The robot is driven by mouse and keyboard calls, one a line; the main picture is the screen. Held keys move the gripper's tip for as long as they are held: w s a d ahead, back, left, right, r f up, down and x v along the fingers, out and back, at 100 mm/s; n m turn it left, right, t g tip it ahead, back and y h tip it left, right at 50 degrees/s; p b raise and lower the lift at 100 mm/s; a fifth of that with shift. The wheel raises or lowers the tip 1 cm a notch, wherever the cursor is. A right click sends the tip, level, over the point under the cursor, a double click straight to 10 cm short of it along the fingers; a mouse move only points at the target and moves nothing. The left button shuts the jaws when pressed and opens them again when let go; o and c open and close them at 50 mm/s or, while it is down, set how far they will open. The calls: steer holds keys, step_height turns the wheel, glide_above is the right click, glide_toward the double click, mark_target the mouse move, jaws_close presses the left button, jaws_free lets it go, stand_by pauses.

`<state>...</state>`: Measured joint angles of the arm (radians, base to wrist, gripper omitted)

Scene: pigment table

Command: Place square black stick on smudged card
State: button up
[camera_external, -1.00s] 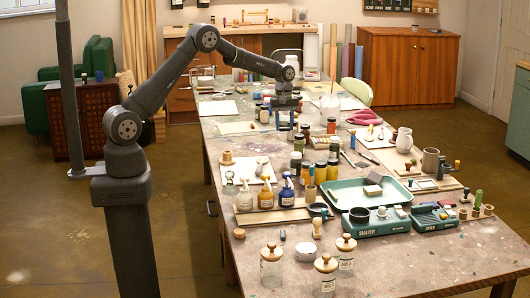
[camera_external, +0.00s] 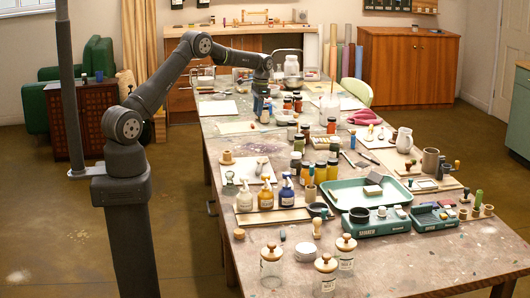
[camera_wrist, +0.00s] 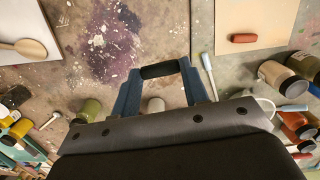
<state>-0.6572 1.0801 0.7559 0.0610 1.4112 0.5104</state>
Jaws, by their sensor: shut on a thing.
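My gripper (camera_wrist: 160,88) has two blue fingers shut on a short black stick (camera_wrist: 160,70), which lies crosswise between the tips in the wrist view. In the external view my gripper (camera_external: 262,113) is over the far left part of the table; the stick is too small to make out there. A pale card (camera_wrist: 250,22) with a red-brown stick on it is at the upper right of the wrist view. Another pale card (camera_wrist: 22,22) with a wooden spoon is at the upper left. I cannot tell which card is the smudged one.
Bare tabletop with a purple stain (camera_wrist: 110,42) lies between the two cards. Jars (camera_wrist: 278,74) crowd the right, and more bottles stand at the lower left. A green tray (camera_external: 345,197) is nearer the table's front. A light-tipped tool (camera_wrist: 206,70) lies just right of my fingers.

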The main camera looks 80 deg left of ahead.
steer(key=s+a+m, duration=0.2)
steer(key=a+m, duration=0.1)
steer(key=a, duration=0.1)
glide_above(239, 129)
steer(key=f, duration=0.6)
steer(key=shift+w+f, duration=0.35)
steer(key=shift+f, duration=2.05)
steer(key=shift+f, duration=0.1)
steer(key=shift+o, duration=1.1)
steer(key=shift+f, duration=0.1)
steer(key=o, duration=0.4)
steer(key=shift+o, duration=0.2)
